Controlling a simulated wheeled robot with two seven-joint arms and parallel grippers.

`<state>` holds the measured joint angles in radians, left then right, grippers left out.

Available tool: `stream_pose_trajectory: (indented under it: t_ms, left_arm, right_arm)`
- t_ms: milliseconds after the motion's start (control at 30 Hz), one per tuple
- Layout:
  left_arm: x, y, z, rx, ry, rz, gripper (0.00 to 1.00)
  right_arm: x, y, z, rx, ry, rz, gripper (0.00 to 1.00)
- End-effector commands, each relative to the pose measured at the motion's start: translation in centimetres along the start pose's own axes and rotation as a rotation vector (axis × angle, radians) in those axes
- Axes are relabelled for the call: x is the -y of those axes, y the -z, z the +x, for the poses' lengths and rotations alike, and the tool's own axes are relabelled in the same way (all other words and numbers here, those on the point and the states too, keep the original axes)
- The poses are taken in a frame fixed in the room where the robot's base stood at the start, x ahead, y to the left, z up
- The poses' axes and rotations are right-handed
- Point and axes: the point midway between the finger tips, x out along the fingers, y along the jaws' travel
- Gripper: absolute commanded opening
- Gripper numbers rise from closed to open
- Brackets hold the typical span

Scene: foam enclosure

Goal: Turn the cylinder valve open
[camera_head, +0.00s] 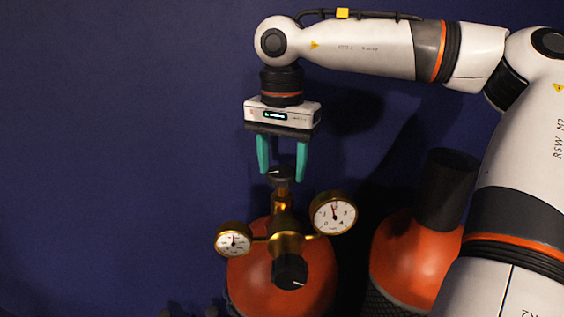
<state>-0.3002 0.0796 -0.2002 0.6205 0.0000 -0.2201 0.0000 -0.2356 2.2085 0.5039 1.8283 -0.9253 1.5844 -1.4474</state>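The cylinder valve's black knob (283,174) sits on top of a brass stem (283,202) at the picture's middle. Below it is a brass regulator with two round white gauges, a left one (233,242) and a right one (333,213), and a larger black knob (290,271) in front. The orange cylinder (250,280) stands beneath. My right gripper (282,176) points down over the valve knob, its two teal fingers apart on either side of it. I cannot tell whether the fingers touch the knob. My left gripper is not in view.
A second orange cylinder (405,262) with a dark cap (447,190) stands to the right, partly behind my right arm. A plain dark blue wall (120,140) fills the background. The space left of the gauges is clear. Small dark shapes at the bottom left are unclear.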

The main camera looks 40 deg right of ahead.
Motion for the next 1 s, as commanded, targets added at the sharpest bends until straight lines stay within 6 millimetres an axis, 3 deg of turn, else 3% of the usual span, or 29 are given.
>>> stream_pose_trajectory:
  t_ms: [100, 467, 700, 1000]
  left_arm:
    - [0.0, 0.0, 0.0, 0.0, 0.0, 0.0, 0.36]
    - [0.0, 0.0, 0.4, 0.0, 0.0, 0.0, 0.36]
    - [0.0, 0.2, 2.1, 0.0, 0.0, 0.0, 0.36]
    - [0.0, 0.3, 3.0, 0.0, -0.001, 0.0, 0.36]
  right_arm:
    - [0.0, 0.0, 0.0, 0.0, 0.002, 0.0, 0.7]
    - [0.0, 0.0, -0.4, 0.001, 0.003, 0.001, 0.7]
    - [0.0, 0.0, -4.6, 0.003, 0.001, 0.003, 0.7]
    - [-0.1, 0.0, -10.3, 0.001, 0.001, 0.001, 0.7]
